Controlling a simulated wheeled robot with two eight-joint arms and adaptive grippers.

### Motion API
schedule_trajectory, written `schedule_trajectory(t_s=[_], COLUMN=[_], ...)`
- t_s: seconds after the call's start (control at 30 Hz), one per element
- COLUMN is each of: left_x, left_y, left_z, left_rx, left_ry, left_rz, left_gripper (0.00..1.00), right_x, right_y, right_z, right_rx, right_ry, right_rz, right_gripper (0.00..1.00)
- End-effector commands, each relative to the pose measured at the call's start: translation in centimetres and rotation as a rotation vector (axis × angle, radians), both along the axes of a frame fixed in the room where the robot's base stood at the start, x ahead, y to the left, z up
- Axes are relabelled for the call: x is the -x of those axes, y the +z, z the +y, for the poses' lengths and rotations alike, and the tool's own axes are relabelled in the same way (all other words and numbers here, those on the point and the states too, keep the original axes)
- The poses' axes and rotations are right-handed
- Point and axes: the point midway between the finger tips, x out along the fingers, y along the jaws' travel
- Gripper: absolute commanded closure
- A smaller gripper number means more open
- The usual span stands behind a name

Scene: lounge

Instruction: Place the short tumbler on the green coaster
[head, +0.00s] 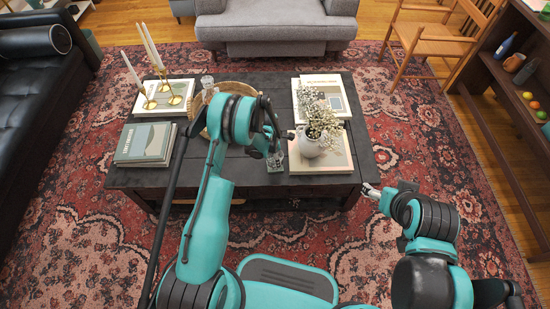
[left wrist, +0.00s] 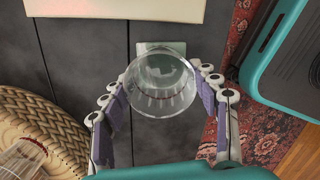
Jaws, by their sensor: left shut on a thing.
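A short clear glass tumbler (left wrist: 160,82) is between the two fingers of my left gripper (left wrist: 163,102), which is shut on it. In the head view the tumbler (head: 275,163) shows below my left gripper (head: 272,150), over the front part of the dark coffee table. A pale green square coaster (left wrist: 152,47) lies on the table, partly hidden behind the tumbler in the left wrist view. I cannot tell whether the tumbler touches it. My right gripper (head: 370,189) is off the table's front right corner, with no object visible in it; its finger opening is too small to judge.
A round wicker tray (left wrist: 38,112) with another glass (left wrist: 22,160) is to the left. A white flower vase (head: 311,141) stands on a book (head: 335,160) at right. Books (head: 146,143) and brass candle holders (head: 164,88) occupy the left side of the table (head: 262,180).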

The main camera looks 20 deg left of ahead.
Motion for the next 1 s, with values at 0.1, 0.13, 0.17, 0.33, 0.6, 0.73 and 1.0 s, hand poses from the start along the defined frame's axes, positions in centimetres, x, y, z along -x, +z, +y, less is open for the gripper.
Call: schedule_trajectory(t_s=[0.1, 0.13, 0.17, 0.33, 0.6, 0.73, 1.0], left_x=[0.0, 0.0, 0.0, 0.0, 0.0, 0.0, 0.4], left_y=[0.1, 0.1, 0.0, -0.2, -0.1, 0.8, 6.5], left_z=[0.0, 0.0, 0.0, 0.0, 0.0, 0.0, 0.6], left_rx=[0.0, 0.0, 0.0, 0.0, 0.0, 0.0, 0.0], left_ry=[0.0, 0.0, 0.0, 0.0, 0.0, 0.0, 0.001], left_rz=[0.0, 0.0, 0.0, 0.0, 0.0, 0.0, 0.0], left_gripper=[0.78, 0.78, 0.78, 0.19, 0.19, 0.19, 0.19], right_x=[0.0, 0.0, 0.0, 0.0, 0.0, 0.0, 0.0], right_y=[0.1, 0.1, 0.1, 0.1, 0.1, 0.4, 2.7], right_z=[0.0, 0.0, 0.0, 0.0, 0.0, 0.0, 0.0], right_rx=[0.0, 0.0, 0.0, 0.0, 0.0, 0.0, 0.0], right_ry=[0.0, 0.0, 0.0, 0.0, 0.0, 0.0, 0.0], right_rz=[0.0, 0.0, 0.0, 0.0, 0.0, 0.0, 0.0], right_gripper=[0.28, 0.28, 0.28, 0.28, 0.28, 0.28, 0.28])
